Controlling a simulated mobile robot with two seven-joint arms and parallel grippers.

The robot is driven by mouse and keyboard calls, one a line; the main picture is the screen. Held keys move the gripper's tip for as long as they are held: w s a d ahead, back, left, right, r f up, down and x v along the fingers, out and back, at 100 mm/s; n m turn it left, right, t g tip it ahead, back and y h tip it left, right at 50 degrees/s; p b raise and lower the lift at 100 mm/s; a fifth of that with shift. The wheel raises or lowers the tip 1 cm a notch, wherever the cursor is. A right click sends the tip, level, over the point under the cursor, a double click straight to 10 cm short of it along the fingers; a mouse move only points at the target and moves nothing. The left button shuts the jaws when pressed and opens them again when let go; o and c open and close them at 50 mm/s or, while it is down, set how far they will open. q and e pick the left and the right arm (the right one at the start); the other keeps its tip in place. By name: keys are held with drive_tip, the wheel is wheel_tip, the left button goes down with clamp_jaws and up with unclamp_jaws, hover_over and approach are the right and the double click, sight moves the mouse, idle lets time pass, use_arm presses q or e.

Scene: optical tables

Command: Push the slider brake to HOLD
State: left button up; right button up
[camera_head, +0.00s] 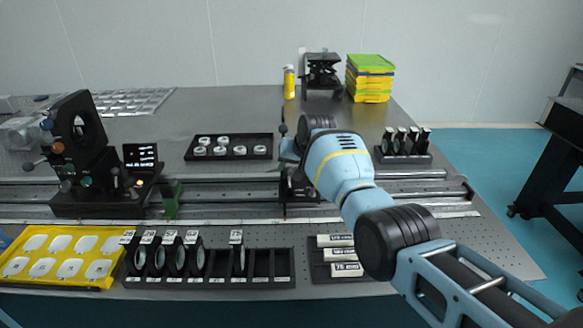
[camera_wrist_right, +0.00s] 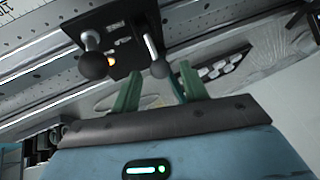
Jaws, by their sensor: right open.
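The rail slider (camera_head: 300,194) is a dark carriage on the long rail, mostly hidden behind my right arm in the head view. In the wrist view its black plate (camera_wrist_right: 120,38) carries two levers: one with a dark ball knob (camera_wrist_right: 93,66) at left, and one with a grey ball knob (camera_wrist_right: 160,69) near the middle. A small orange light glows beside the left knob. I cannot read any HOLD marking. My right gripper (camera_head: 287,152) is over the slider; its green fingers (camera_wrist_right: 160,88) are open, with the grey knob between or just beyond their tips. Contact is unclear. My left gripper is not in view.
A black optical mount (camera_head: 82,150) with a small screen stands at the rail's left. A green block (camera_head: 172,198) sits on the rail. Lens holders (camera_head: 210,281), a yellow tray (camera_head: 102,278) and labelled boxes (camera_head: 322,270) line the front. A black tray (camera_head: 190,154) lies behind the rail.

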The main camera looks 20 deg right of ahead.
sight(289, 168)
drive_tip(key=v, duration=0.1)
drive_tip(key=p+v, duration=0.1)
drive_tip(key=v, duration=0.1)
drive_tip(key=shift+w+r, duration=0.2)
drive_tip(key=shift+r, duration=0.05)
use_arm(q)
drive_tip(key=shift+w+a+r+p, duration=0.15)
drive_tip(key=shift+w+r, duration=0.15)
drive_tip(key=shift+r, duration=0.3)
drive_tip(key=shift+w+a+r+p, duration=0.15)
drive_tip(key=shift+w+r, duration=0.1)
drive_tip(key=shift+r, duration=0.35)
use_arm(e)
drive_tip(key=shift+s+d+r, duration=0.1)
drive_tip(key=shift+s+r, duration=0.15)
drive_tip(key=shift+s, duration=0.25)
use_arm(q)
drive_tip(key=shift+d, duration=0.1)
use_arm(e)
drive_tip(key=shift+f, duration=0.1)
